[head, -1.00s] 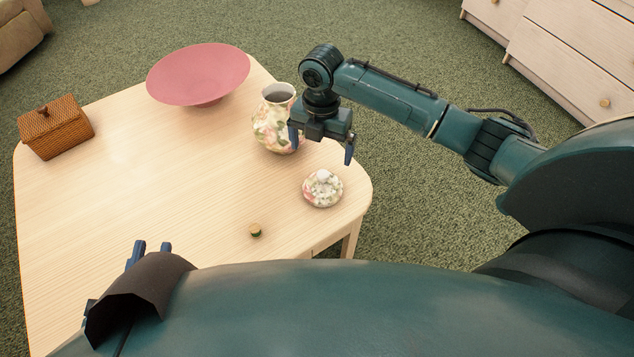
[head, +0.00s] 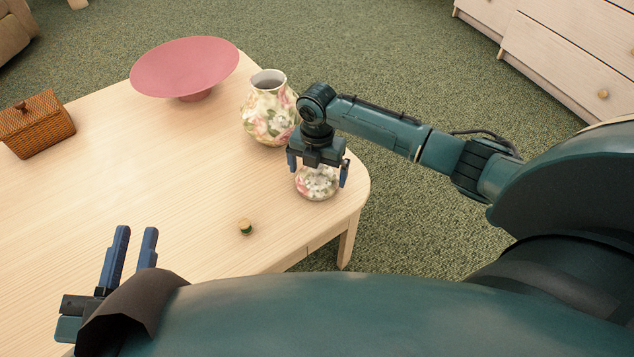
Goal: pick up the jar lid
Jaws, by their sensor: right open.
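The jar lid (head: 318,187) is white with a floral pattern and lies on the table near its right corner. My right gripper (head: 318,175) is open, pointing down over the lid, with one finger on each side of it in the picture. The gripper body hides the lid's top and knob. Whether the fingers touch the lid cannot be told. The matching floral jar (head: 266,115) stands upright and uncovered just behind and left of the gripper. My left gripper (head: 136,234) is at the lower left, fingers apart, with nothing between them.
The pale wooden table (head: 150,165) also bears a pink bowl (head: 185,68), a wicker basket (head: 37,124) with a lid, and a small green-and-tan object (head: 245,227). The table's middle is clear. A drawer chest (head: 570,60) stands at the upper right.

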